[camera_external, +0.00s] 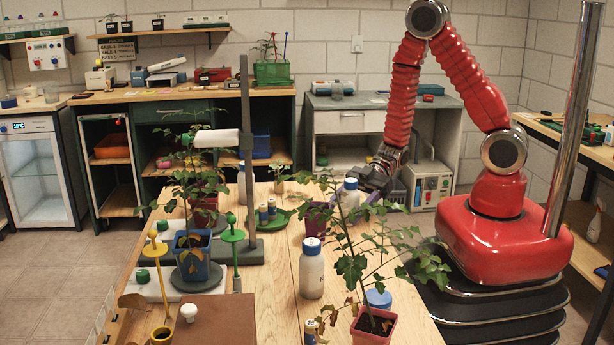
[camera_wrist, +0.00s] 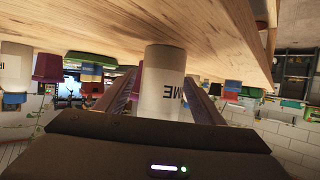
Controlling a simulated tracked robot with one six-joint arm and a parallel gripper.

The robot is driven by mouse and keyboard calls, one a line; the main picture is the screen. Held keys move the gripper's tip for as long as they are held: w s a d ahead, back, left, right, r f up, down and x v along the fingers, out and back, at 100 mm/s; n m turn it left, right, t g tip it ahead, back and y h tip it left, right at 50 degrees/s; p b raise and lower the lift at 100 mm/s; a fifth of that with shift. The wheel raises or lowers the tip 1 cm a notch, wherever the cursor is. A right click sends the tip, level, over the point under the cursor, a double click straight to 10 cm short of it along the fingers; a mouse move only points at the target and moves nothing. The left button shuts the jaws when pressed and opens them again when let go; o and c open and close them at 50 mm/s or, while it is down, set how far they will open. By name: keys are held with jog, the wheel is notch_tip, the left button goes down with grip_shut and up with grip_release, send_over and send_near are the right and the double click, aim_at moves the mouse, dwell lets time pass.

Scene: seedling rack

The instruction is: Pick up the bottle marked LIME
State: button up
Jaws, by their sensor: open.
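A white bottle (camera_wrist: 165,85) with dark lettering stands upside down in the wrist view; the letters "ME" show and the rest is hidden. In the external view a white bottle with a blue cap (camera_external: 350,194) stands on the wooden table, in front of my gripper (camera_external: 366,192). In the wrist view my gripper (camera_wrist: 163,78) is open, with one dark finger on each side of the bottle. I cannot tell whether either finger touches it. Another white bottle with a blue cap (camera_external: 311,268) stands nearer on the table.
A leafy plant in a pink pot (camera_external: 373,328) stands at the table's front right, its leaves spreading toward my arm. A maroon pot (camera_external: 318,221) stands left of my gripper. A grey post (camera_external: 247,150) rises at the left. Bare wood (camera_external: 275,280) lies between.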

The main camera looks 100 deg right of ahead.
jog(key=shift+w+a+f, duration=0.3)
jog(key=shift+w+a, duration=0.15)
jog(key=shift+w, duration=0.05)
jog(key=c, duration=1.3)
jog(key=shift+r, duration=0.15)
jog(key=shift+r, duration=4.9)
